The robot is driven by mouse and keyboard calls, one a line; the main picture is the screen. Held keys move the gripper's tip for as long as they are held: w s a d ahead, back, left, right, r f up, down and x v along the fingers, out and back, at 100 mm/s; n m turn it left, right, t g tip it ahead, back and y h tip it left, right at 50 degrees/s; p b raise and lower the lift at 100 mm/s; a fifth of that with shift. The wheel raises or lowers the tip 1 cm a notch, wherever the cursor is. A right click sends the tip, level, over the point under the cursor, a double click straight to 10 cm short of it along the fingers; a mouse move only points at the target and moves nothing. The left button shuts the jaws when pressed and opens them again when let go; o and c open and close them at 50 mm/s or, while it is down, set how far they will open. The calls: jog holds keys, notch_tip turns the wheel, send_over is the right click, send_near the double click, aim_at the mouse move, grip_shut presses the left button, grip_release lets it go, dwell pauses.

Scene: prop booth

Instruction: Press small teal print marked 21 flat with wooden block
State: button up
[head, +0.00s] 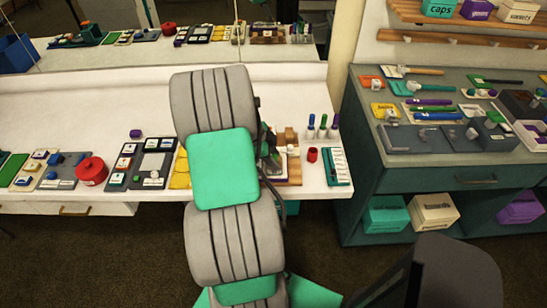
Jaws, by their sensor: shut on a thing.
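My gripper (270,158) shows only as a dark part at the right edge of my arm, over the white counter; its fingertips are mostly hidden. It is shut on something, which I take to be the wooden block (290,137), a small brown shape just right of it. Below that is a wooden board (294,172) with pale sheets, partly covered by my arm. I cannot make out the small teal print marked 21. A teal-edged card (336,167) with white strips lies further right, its marking too small to read.
The white counter (60,110) holds a red round tin (91,170), dark trays (152,163), a red cup (312,155) and upright coloured pens (322,127). A teal cabinet (420,185) with tools stands right. A mirror (180,45) runs behind. The counter's back left is clear.

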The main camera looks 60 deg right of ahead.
jog(key=shift+d+f+b, duration=0.1)
jog(key=shift+f+b, duration=0.45)
jog(key=shift+b, duration=0.05)
dwell(0.6)
jog(key=shift+f+b, duration=0.15)
jog(key=shift+b, duration=0.15)
dwell(1.3)
jog(key=shift+s+a+r+p, duration=0.15)
jog(key=shift+r+p, duration=0.55)
jog(key=shift+r, duration=0.85)
jog(key=shift+a+r+p, duration=0.25)
jog(key=shift+r+p, duration=0.45)
jog(key=shift+r, duration=0.85)
